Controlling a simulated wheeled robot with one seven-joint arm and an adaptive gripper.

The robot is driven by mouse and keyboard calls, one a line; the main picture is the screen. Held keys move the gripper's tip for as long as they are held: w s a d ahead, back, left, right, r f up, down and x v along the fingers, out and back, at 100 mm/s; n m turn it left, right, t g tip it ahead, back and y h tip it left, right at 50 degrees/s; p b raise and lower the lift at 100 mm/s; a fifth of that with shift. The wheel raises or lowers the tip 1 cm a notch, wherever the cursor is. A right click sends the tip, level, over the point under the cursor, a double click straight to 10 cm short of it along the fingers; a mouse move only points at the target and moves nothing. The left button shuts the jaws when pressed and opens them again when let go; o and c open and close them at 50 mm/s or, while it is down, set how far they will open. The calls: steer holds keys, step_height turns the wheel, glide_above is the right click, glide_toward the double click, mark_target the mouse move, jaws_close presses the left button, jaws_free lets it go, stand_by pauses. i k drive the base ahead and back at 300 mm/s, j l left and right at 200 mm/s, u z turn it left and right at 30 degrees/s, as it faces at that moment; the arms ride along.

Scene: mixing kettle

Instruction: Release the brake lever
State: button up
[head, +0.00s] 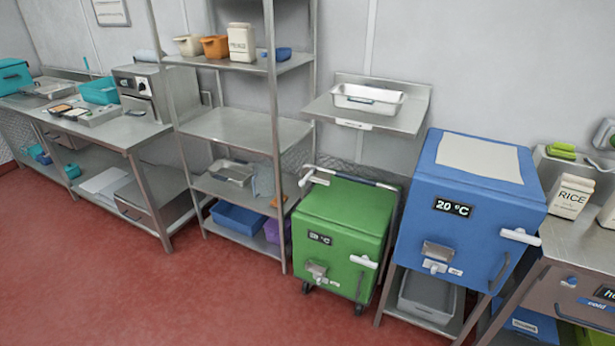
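A green wheeled box (342,220) stands on the red floor, with black casters under it and a dark display on its front. A push rail (350,178) runs along its top back edge. A small white lever-like piece (307,178) sticks out at the rail's left end. A white latch handle (363,262) is at the front right of the box, and a small white fitting is low on the front left. I cannot tell for sure which white piece is the brake lever, nor its setting. My gripper is not in view.
A blue box (465,215) reading 20 °C stands on a metal frame close to the right. A steel shelf rack (232,128) stands close to the left. A wall shelf (368,112) with a steel pan (368,98) hangs behind. The red floor (200,300) in front is clear.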

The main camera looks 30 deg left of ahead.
mark_target(313, 170)
steer(key=i+j, duration=0.1)
steer(key=j, duration=0.45)
steer(key=i+j, duration=0.1)
steer(key=j, duration=0.4)
steer(key=i+j, duration=0.1)
steer(key=j, duration=0.45)
steer(key=i+j, duration=0.1)
steer(key=j, duration=0.4)
steer(key=i+j, duration=0.1)
steer(key=j, duration=0.45)
steer(key=i+j, duration=0.1)
steer(key=j, duration=0.4)
steer(key=i+j, duration=0.1)
steer(key=j, duration=0.45)
steer(key=i+j, duration=0.1)
steer(key=j, duration=0.4)
steer(key=i+j, duration=0.4)
steer(key=j+z, duration=0.05)
